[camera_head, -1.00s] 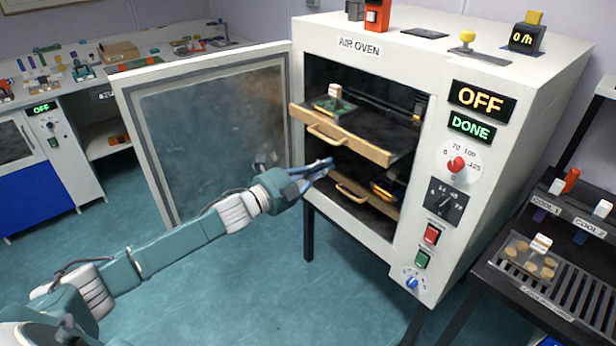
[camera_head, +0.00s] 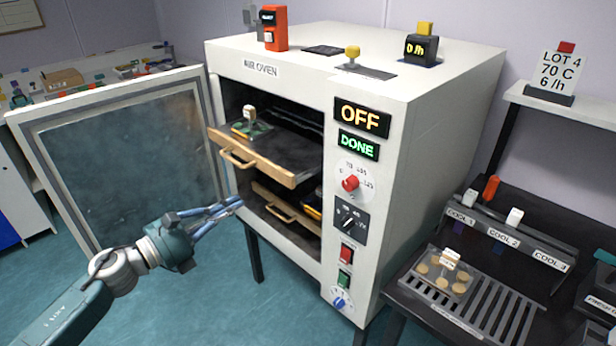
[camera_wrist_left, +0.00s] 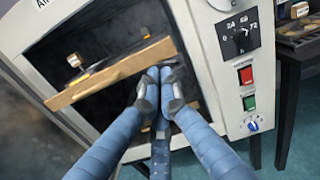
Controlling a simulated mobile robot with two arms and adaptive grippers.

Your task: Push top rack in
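The air oven (camera_head: 410,120) stands with its door (camera_head: 125,150) swung open to the left. Its top rack (camera_head: 265,158), with a wooden front and handle, sticks partly out of the opening; it also shows in the left wrist view (camera_wrist_left: 110,74). A small green plate with a pale-topped piece (camera_head: 250,125) lies on it. The lower rack (camera_head: 275,203) sits below, further in. My left gripper (camera_head: 238,204) is in front of the oven, below the top rack's handle. Its fingertips (camera_wrist_left: 160,88) are together with nothing visible between them; contact with the rack is unclear. My right gripper is out of view.
The open door panel stands close to the left of my left arm. A dark cooling bench (camera_head: 470,300) with a slotted grille and labelled slots stands right of the oven. Teal floor (camera_head: 200,310) in front of the oven is clear.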

